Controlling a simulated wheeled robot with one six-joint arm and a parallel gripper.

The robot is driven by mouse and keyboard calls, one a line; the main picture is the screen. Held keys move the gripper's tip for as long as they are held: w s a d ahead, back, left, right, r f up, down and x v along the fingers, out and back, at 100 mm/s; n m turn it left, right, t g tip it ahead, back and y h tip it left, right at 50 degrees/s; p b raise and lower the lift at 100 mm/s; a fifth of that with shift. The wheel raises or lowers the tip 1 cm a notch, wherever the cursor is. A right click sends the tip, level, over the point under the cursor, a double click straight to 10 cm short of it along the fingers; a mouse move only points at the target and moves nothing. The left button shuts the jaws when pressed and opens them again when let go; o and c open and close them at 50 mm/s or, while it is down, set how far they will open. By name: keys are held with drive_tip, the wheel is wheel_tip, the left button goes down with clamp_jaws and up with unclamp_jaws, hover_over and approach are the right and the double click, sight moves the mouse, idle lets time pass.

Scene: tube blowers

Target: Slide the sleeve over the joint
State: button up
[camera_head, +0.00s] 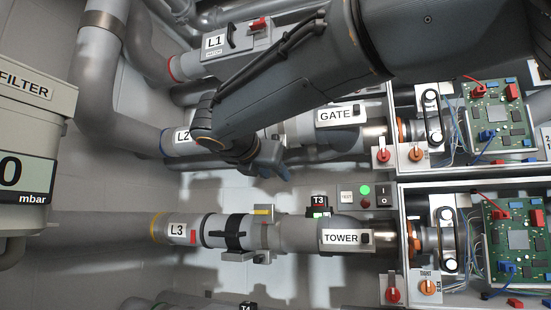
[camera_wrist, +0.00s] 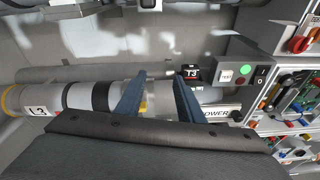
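The L3 pipe (camera_head: 130,226) runs level to the right towards the TOWER pipe (camera_head: 310,233). Just right of the band is a grey section with a yellow piece (camera_head: 263,212) on top; I cannot clearly tell the joint's edges. My gripper (camera_head: 272,172) is above this line, apart from it. In the wrist view my gripper (camera_wrist: 160,78) is open and empty, its blue fingers spread; the black band (camera_wrist: 101,97) is left of them.
A T3 box (camera_head: 319,206) and a button panel (camera_head: 365,195) with a lit green button stand behind the line. Open electronics cabinets (camera_head: 470,190) fill the right. The L2 pipe with the GATE label (camera_head: 337,115) runs above. A FILTER unit (camera_head: 30,130) stands at left.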

drive_tip(key=n+t, duration=0.2)
approach(274, 137)
drive_tip(key=w, duration=0.3)
drive_tip(key=shift+h, duration=0.3)
drive_tip(key=x, duration=0.2)
drive_tip(key=p+x, duration=0.1)
drive_tip(key=x, duration=0.5)
drive_tip(key=shift+s+d+f+p, duration=0.15)
drive_tip(key=shift+d+p, duration=0.15)
drive_tip(key=shift+d, duration=0.1)
clamp_jaws()
